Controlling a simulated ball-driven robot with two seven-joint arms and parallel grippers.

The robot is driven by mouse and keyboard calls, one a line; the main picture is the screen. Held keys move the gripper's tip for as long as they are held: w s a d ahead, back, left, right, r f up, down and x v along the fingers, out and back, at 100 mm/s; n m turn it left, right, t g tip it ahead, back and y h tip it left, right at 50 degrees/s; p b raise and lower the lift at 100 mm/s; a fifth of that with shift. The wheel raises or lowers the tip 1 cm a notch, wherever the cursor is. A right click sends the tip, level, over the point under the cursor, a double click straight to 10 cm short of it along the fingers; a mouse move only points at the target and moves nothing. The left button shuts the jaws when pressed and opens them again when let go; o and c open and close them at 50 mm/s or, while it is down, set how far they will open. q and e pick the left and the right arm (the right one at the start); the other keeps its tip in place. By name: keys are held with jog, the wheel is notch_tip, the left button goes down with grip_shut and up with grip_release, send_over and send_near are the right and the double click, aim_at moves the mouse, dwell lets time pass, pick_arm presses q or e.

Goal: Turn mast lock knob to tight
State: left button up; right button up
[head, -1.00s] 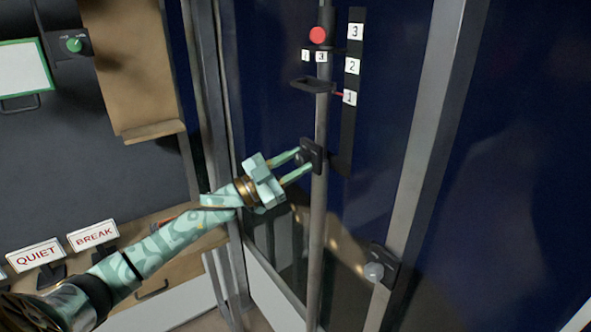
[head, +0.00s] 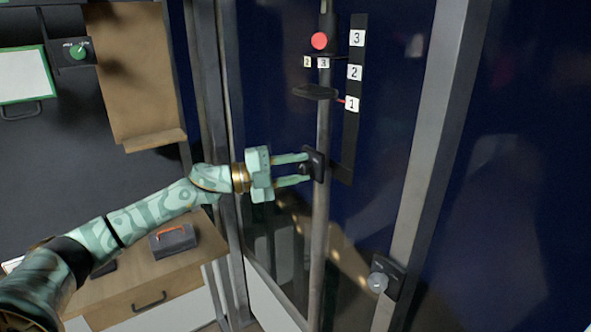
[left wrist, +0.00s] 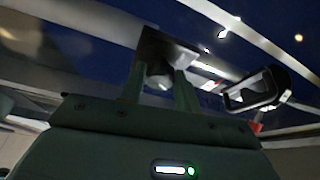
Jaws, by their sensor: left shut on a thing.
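The mast (head: 320,225) is a grey upright pole in front of the dark blue window. A small dark knob (head: 304,169) sits on a black plate (head: 318,164) on the mast; the fingers hide much of it. My left gripper (head: 306,168) reaches in from the left, level, with its two fingers shut on this knob. Any tight marking is too small to read. My right gripper is not in view.
Above the knob are a black handle (head: 315,92), a red button (head: 319,40) and a scale marked 1 to 3 (head: 347,130). A dark toolbox (head: 173,241) stands on the wooden cabinet (head: 185,275).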

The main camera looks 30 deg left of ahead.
pick_arm(q)
jog(key=shift+m, duration=1)
jog(key=shift+g+y, duration=0.3)
jog(key=o, duration=1)
jog(key=shift+s+a+f, duration=0.15)
jog(key=shift+s+a, duration=0.1)
jog(key=shift+a, duration=0.05)
jog(key=shift+b+v, duration=1.05)
jog(key=shift+v, duration=6.8)
